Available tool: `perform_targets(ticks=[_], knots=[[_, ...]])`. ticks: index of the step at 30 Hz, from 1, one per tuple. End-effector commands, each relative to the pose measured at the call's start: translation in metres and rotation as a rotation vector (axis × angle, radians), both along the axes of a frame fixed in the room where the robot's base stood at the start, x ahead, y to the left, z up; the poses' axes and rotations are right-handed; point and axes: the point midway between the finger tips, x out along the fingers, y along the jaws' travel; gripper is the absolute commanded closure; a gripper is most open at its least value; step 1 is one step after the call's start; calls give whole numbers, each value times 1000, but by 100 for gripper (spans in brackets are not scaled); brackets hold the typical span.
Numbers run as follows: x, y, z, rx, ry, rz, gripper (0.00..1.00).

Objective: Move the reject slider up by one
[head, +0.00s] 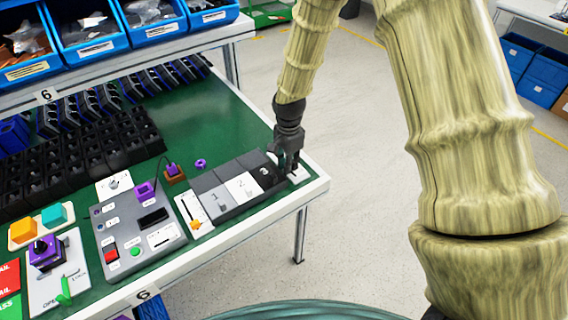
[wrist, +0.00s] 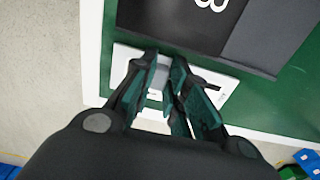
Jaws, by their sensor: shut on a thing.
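A white slider plate (head: 300,176) with a dark slot lies at the right end of the green bench, beside the tray marked 3. It also shows in the wrist view (wrist: 229,87). My gripper (head: 289,171) points down over this plate. In the wrist view my gripper's fingers (wrist: 164,70) are close together on the slider's knob, at the slot's left part. The fingers hide most of the knob. A second white slider plate (head: 184,206) with an orange knob (head: 195,225) stands left of the numbered trays. I cannot read the label on either plate.
Grey and white numbered trays (head: 242,187) lie just left of my gripper. A grey control box (head: 137,232) with buttons sits farther left. Rows of black holders (head: 90,150) fill the back left. The green bench behind the trays (head: 215,115) is mostly clear.

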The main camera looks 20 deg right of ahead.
Motion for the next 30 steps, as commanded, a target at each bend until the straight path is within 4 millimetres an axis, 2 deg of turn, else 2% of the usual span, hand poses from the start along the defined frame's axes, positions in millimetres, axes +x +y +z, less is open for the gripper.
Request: perform_targets(ticks=[2,3,6,14,19,23,30], knots=[[0,1,0,0,0,0,100],[0,1,0,0,0,0,77],[0,0,0,0,0,0,62],[0,0,0,0,0,1,62],[0,0,7,-1,-1,0,62],[1,0,22,0,-2,1,62],[1,0,62,0,-4,0,62]])
